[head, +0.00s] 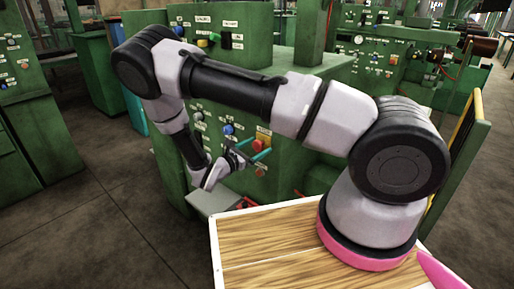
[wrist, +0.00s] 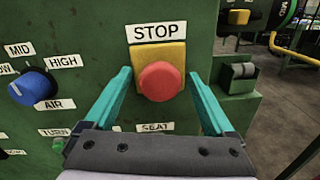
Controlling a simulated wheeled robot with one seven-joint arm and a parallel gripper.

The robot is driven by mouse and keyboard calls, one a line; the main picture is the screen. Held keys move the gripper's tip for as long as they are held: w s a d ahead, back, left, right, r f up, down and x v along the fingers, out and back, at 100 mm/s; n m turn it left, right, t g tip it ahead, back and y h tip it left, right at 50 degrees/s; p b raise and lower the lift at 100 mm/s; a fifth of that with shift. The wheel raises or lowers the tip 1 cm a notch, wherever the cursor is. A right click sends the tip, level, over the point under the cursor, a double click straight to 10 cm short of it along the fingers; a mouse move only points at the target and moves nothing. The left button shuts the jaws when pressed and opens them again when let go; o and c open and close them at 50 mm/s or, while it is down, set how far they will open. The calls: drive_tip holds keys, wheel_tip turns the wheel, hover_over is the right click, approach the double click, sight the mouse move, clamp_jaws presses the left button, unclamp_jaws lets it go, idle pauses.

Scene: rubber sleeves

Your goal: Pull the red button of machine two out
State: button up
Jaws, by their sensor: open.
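A round red button (wrist: 160,81) on a yellow square plate (wrist: 147,54) sits on the green face of a machine (head: 254,84), under a STOP label (wrist: 157,32) in the wrist view. The red button also shows in the head view (head: 258,145), partly behind my gripper. My gripper (wrist: 160,92) has teal fingers, open, one on each side of the button. Gaps show between the button and both fingers. Whether the tips touch the panel is unclear. No machine number is readable.
A blue knob (wrist: 34,86) with MID, HIGH and AIR labels is left of the button. A small green box with a grey roller (wrist: 238,75) juts out at right. A wooden-topped surface (head: 270,240) lies under my arm's base. Open floor (head: 90,220) is at left.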

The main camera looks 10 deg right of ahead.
clamp_jaws()
drive_tip(key=shift+v, duration=0.9)
unclamp_jaws()
drive_tip(key=v, duration=1.1)
